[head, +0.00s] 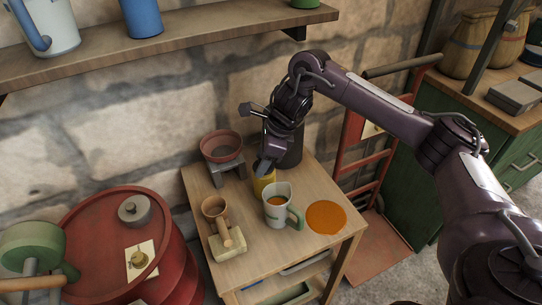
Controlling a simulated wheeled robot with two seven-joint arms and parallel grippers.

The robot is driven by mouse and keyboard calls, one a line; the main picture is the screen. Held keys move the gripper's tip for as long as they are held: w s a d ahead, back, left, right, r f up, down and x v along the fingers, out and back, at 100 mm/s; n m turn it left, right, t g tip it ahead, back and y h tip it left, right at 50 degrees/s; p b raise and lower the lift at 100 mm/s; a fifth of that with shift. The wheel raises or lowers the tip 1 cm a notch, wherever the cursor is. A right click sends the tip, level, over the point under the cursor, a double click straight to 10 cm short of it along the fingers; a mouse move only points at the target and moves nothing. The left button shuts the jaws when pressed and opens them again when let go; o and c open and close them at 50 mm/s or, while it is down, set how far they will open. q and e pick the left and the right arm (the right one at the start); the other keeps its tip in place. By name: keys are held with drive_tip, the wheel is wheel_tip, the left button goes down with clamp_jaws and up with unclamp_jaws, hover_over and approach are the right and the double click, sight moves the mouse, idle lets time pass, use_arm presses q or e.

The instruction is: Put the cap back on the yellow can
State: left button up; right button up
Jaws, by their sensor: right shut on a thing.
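The yellow can (264,185) stands on the small wooden table, behind and left of a grey-green jug. My right gripper (262,170) reaches down from the upper right, with its fingertips at the can's top. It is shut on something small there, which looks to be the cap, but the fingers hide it. I cannot tell whether the cap touches the can's rim. The can's upper part is partly covered by the gripper. My left gripper is out of view.
The jug (279,209) holds orange liquid, beside an orange disc (326,217). A red barrel (92,233) stands left; a shelf (158,47) hangs above.

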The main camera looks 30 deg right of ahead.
drive_tip(key=o, duration=1)
drive_tip(key=shift+o, duration=0.2)
drive_tip(key=p+v, duration=0.2)
drive_tip(key=v, duration=0.6)
